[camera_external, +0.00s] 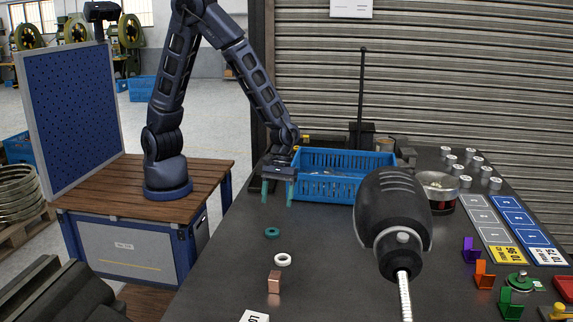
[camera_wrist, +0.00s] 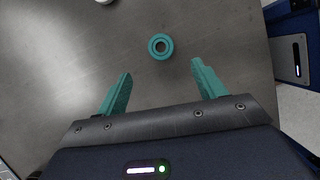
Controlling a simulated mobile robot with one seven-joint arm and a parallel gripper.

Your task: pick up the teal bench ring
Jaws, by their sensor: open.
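The teal bench ring (camera_external: 272,232) lies flat on the dark bench top, left of the middle in the external view. In the wrist view the teal ring (camera_wrist: 161,46) sits ahead of the fingertips, roughly between their lines, with its round hole showing. My gripper (camera_external: 277,190) hangs over the bench beside the blue crate, behind the ring in the external view. In the wrist view my gripper (camera_wrist: 159,72) shows two teal fingers spread apart with nothing between them. The ring is apart from both fingers.
A white ring (camera_external: 282,260) and a copper block (camera_external: 274,282) lie in front of the teal ring. The blue crate (camera_external: 330,190) stands right of my gripper. A large black tool (camera_external: 392,215) blocks part of the view. Coloured brackets (camera_external: 484,275) stand at the right.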

